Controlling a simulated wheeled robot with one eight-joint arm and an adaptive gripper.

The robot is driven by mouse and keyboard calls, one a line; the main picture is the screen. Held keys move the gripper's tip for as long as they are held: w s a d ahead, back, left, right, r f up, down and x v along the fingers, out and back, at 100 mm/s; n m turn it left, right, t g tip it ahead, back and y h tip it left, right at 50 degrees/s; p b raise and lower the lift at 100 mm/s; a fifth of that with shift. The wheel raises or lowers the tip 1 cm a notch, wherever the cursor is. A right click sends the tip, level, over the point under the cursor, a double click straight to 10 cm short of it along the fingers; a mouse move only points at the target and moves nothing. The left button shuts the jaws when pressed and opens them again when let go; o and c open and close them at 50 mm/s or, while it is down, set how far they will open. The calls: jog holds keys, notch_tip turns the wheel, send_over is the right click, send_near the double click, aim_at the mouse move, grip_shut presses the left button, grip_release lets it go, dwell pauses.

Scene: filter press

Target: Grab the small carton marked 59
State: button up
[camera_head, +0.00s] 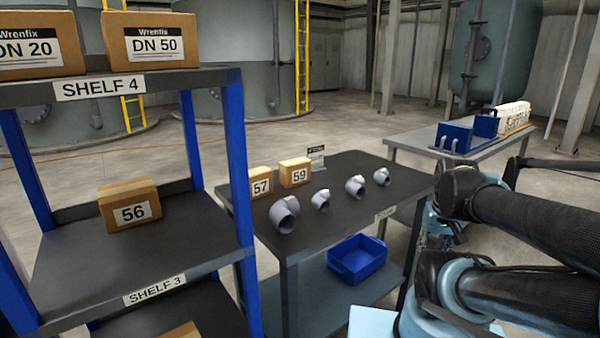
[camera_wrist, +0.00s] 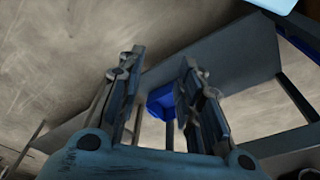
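The small carton marked 59 (camera_head: 296,172) stands upright at the back of the dark table (camera_head: 345,222) in the head view. Its label faces me. The carton marked 57 (camera_head: 261,182) stands just left of it. My gripper (camera_wrist: 160,88) shows in the wrist view with its two fingers spread apart and nothing between them. It points toward the table's underside area and floor, with a blue bin behind the fingers. Carton 59 is not visible in the wrist view. In the head view my arm is at the right, apart from the carton; the fingers cannot be made out there.
Several grey pipe elbows (camera_head: 284,214) stand in front of the cartons. A small sign (camera_head: 316,157) stands behind them. A blue bin (camera_head: 357,259) sits on the lower shelf. The shelf rack (camera_head: 150,232) at left holds carton 56 (camera_head: 130,205). Another table (camera_head: 408,141) stands behind right.

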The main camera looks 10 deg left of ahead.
jog(key=o, duration=0.5)
jog(key=shift+s+r, duration=0.15)
jog(key=shift+r, duration=0.05)
jog(key=o, duration=1.1)
jog(key=shift+n, duration=0.6)
jog(key=w+a+r, duration=0.2)
jog(key=w+r, duration=0.1)
jog(key=shift+w+r, duration=0.25)
jog(key=shift+r, duration=0.05)
notch_tip(320, 180, up, 17)
jog(key=n+t+y, duration=0.2)
jog(key=n+y, duration=0.3)
jog(key=n, duration=0.4)
send_over(292, 169)
jog(key=d, duration=0.5)
jog(key=x, duration=1.6)
jog(key=shift+w+f, duration=0.2)
jog(key=shift+w, duration=0.1)
